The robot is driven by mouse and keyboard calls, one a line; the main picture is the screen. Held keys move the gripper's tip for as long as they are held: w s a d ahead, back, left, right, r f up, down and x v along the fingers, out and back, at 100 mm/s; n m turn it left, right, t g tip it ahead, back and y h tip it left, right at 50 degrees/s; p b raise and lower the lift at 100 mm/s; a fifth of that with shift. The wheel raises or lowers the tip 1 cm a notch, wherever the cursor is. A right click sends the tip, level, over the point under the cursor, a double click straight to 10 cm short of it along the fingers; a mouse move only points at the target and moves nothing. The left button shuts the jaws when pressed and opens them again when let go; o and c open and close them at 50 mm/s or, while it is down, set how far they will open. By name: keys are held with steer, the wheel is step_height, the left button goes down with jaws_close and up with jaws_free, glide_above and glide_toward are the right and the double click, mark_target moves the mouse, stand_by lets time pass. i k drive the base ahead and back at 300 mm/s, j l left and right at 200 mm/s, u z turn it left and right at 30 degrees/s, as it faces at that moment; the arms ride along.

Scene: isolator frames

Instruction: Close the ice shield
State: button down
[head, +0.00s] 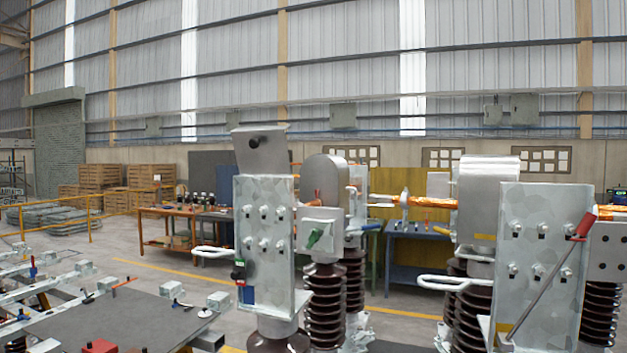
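Several isolator frames stand in front of me on brown ribbed insulators. The left one has a bolted metal plate (264,258) with a tilted grey metal box or flap (261,150) at its top, bearing a dark knob. Behind it is a rounded grey metal hood (325,178). Another rounded hood (488,180) stands upright behind the right bolted plate (540,245). I cannot tell for certain which of these parts is the ice shield. My gripper is not in view.
A grey worktable (115,322) with metal bars and small tools fills the lower left. A red-handled rod (545,283) leans across the right plate. Workbenches (170,226) and wooden crates (108,181) stand behind. Open floor (110,262) shows at left.

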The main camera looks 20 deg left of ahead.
mark_target(260, 150)
steer(key=u, duration=1.15)
